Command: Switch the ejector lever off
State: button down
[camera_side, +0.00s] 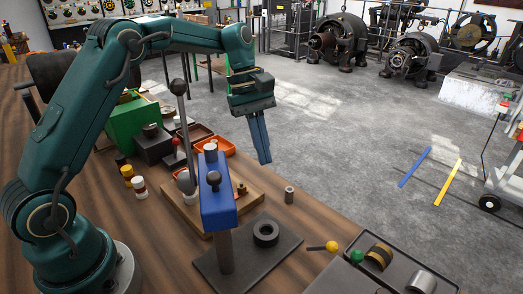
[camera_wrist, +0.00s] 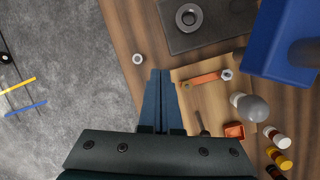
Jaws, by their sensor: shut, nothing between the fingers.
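My gripper (camera_side: 265,160) is shut and empty, its blue fingers pointing down in the air behind the blue press in the side view. In the wrist view the shut fingertips (camera_wrist: 160,73) are near the wooden board's edge. A tall grey lever (camera_side: 182,125) with a ball knob stands nearly upright beside the press; its ball shows from above in the wrist view (camera_wrist: 256,108). A short orange lever (camera_wrist: 203,80) lies on the board, right of the fingertips and apart from them. No label shows which one is the ejector lever.
The blue press head (camera_side: 218,206) stands on a post over a dark base plate (camera_side: 215,272) with a black ring (camera_side: 266,233). A small metal cylinder (camera_side: 289,194) stands nearby. Orange trays (camera_side: 222,148), small jars (camera_side: 138,188) and a green box (camera_side: 132,122) crowd the bench.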

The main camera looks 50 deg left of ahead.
jog(key=w+d+m+t+y, duration=0.15)
jog(key=d+m, duration=0.25)
jog(key=m, duration=0.5)
notch_tip(320, 180, up, 4)
jog(key=m+t, duration=0.1)
jog(key=m, duration=1.2)
send_over(320, 247)
jog(key=w+d, duration=0.2)
jog(key=d, duration=0.2)
jog(key=shift+a+r+h, duration=0.1)
jog(key=shift+h, duration=0.15)
jog(key=x, duration=1)
jog(key=shift+a, duration=0.1)
jog(key=shift+s+a, duration=1.3)
jog(key=shift+a, duration=0.1)
